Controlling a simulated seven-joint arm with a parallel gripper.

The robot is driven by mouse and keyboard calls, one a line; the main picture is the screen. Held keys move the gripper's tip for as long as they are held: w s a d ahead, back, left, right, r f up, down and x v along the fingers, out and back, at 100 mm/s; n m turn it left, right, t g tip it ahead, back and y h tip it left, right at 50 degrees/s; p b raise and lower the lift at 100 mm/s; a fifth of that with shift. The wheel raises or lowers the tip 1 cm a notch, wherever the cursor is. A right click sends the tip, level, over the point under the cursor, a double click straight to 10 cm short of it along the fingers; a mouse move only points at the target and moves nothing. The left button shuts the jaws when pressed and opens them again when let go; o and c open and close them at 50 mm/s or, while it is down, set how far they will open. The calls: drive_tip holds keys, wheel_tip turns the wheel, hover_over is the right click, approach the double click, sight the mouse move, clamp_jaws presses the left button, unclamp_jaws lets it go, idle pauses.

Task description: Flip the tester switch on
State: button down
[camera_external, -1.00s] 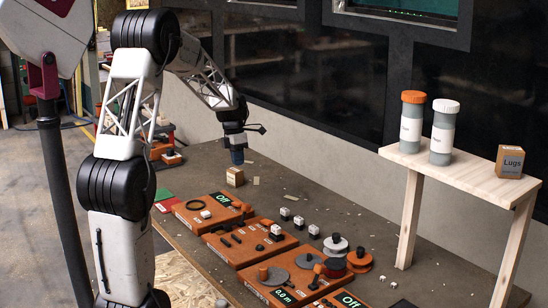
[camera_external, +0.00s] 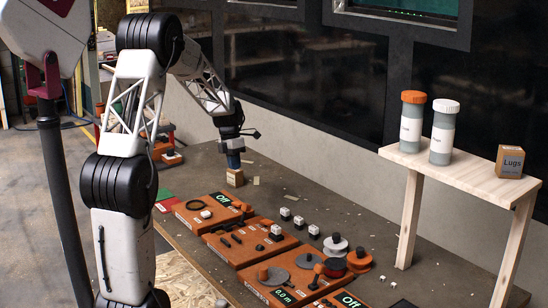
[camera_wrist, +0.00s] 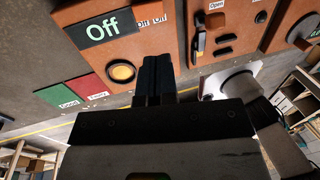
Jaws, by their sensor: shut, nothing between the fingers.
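The tester looks to be the orange box with a lit "Off" display (camera_external: 222,199), left of the row of orange boxes. In the wrist view the box (camera_wrist: 82,55) fills the upper left, with its "Off" display (camera_wrist: 103,27) and a small on/off label at its right edge. A yellow round part in a dark ring (camera_wrist: 122,72) sits on its face. I cannot clearly make out the switch lever. My gripper (camera_external: 235,163) is shut and empty, pointing down beyond the box.
Green (camera_wrist: 64,97) and red (camera_wrist: 92,87) mats lie beside the tester. Other orange boxes (camera_external: 250,240) with tools run towards the lower right. A wooden shelf (camera_external: 468,172) with two bottles stands right.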

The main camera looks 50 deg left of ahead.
sight(239, 203)
drive_tip(key=x, duration=1.2)
drive_tip(key=shift+d+f, duration=0.1)
drive_tip(key=shift+f, duration=0.3)
drive_tip(key=shift+d+f, duration=0.15)
drive_tip(key=shift+f, duration=0.2)
drive_tip(key=shift+a+r, duration=0.25)
drive_tip(key=shift+a, duration=0.55)
drive_tip(key=shift+r, duration=0.2)
